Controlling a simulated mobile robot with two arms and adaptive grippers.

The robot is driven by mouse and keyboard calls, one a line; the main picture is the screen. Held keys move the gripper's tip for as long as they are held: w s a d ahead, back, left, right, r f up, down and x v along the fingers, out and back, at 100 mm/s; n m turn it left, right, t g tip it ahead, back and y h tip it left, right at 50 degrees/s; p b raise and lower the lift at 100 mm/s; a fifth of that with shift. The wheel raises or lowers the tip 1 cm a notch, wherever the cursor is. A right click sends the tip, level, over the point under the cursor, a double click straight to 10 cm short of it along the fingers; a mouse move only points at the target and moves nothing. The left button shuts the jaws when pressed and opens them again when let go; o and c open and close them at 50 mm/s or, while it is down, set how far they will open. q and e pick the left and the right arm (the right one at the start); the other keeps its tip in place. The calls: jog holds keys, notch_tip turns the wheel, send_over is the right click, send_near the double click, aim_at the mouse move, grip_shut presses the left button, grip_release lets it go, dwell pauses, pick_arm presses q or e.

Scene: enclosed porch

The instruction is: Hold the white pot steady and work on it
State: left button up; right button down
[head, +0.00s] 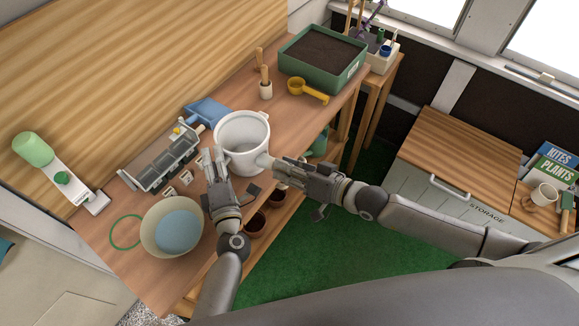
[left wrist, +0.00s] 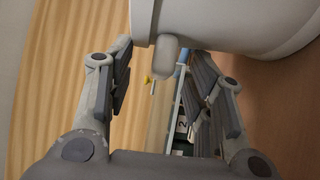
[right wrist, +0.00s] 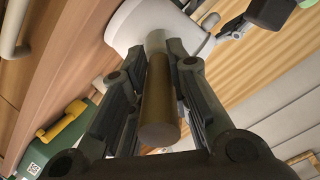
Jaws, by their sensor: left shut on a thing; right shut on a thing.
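The white pot (head: 230,128) stands upright on the wooden bench, with a small lug on its far right side. My left gripper (head: 214,163) is at its near left side. In the left wrist view the gripper (left wrist: 162,75) has a rounded lug (left wrist: 165,55) of the pot (left wrist: 235,22) between its fingers. My right gripper (head: 283,171) is at the pot's right side. In the right wrist view it is shut on a brown cylindrical handle (right wrist: 159,100) pointing at the pot (right wrist: 135,22). The tool's far end is at the pot's wall; whether it touches is unclear.
A cream bowl (head: 151,240) with a blue content, a green ring (head: 112,232) and a grey tray (head: 165,165) lie to the left. A blue dustpan-like piece (head: 206,110) is behind the pot. A green soil planter (head: 287,67) and yellow scoop (head: 308,91) stand at the back right.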

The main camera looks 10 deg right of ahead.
jog(key=shift+w, duration=0.1)
dwell(2.3)
jog(key=shift+d, duration=0.1)
jog(key=shift+s+d+f, duration=0.15)
jog(key=shift+s+d, duration=0.7)
jog(key=shift+s, duration=0.1)
jog(key=shift+s+d+f, duration=0.15)
jog(key=shift+s+d, duration=0.7)
jog(key=shift+s, duration=0.05)
jog(key=m, duration=0.4)
jog(key=s+f+m, duration=0.1)
jog(key=m, duration=0.1)
jog(key=shift+d, duration=0.1)
